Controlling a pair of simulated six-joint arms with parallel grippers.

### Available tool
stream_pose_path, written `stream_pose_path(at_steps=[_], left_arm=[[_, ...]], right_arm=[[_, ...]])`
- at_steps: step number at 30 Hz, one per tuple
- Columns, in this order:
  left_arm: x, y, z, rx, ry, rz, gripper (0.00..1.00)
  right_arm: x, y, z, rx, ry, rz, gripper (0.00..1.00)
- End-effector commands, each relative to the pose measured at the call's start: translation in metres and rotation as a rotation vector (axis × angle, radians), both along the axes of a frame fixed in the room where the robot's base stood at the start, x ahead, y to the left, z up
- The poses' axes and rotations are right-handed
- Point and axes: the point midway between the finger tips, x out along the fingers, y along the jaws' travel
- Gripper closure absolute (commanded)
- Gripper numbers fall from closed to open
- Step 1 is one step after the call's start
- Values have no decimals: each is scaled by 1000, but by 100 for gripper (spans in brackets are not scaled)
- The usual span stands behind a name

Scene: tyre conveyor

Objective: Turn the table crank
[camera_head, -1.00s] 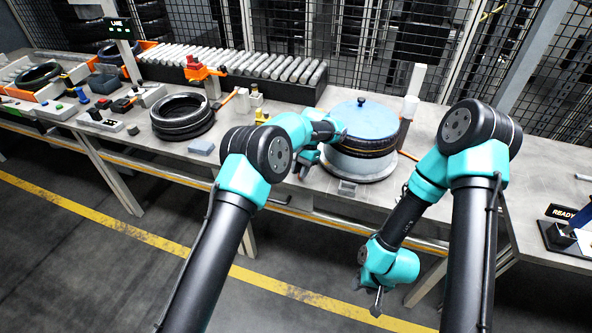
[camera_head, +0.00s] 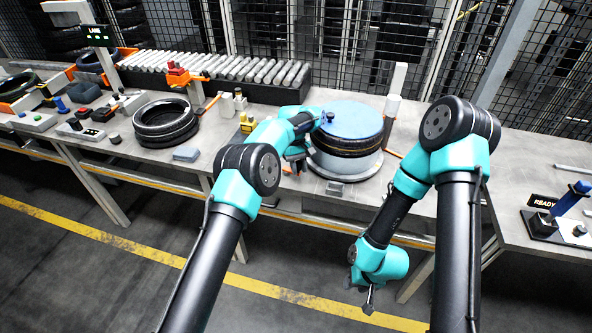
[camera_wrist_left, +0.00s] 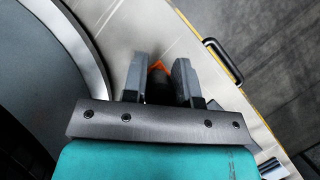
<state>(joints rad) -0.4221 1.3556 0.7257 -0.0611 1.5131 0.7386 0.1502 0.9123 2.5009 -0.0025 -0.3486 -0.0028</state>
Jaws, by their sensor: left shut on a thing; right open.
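The round turntable (camera_head: 346,173) stands at the table's front edge with a dark tyre (camera_head: 340,148) and a blue disc (camera_head: 352,118) on it. A blue knob (camera_head: 327,117) shows at the disc's left side. My left gripper (camera_head: 294,165) is low beside the turntable's left side. In the left wrist view its fingers (camera_wrist_left: 159,75) are shut on the dark crank handle (camera_wrist_left: 158,88), mostly hidden between them; an orange part (camera_wrist_left: 158,63) shows just beyond. My right gripper (camera_head: 369,298) is open and empty, hanging low in front of the table.
A tyre (camera_head: 165,122) lies at left on the table. A roller conveyor (camera_head: 225,66) runs along the back. A small grey box (camera_head: 186,154) lies on the table. A READY sign (camera_head: 541,201) and a blue-handled lever (camera_head: 573,197) stand at right.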

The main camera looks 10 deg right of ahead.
Motion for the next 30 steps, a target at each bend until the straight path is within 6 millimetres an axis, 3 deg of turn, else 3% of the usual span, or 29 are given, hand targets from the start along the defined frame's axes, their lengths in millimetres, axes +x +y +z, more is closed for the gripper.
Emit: stream_pose_path(at_steps=[12,30], left_arm=[[14,-7,0,0,0,295,97],[17,-9,-1,0,0,364,97]], right_arm=[[0,0,0,0,0,0,57],[0,0,0,0,0,0,57]])
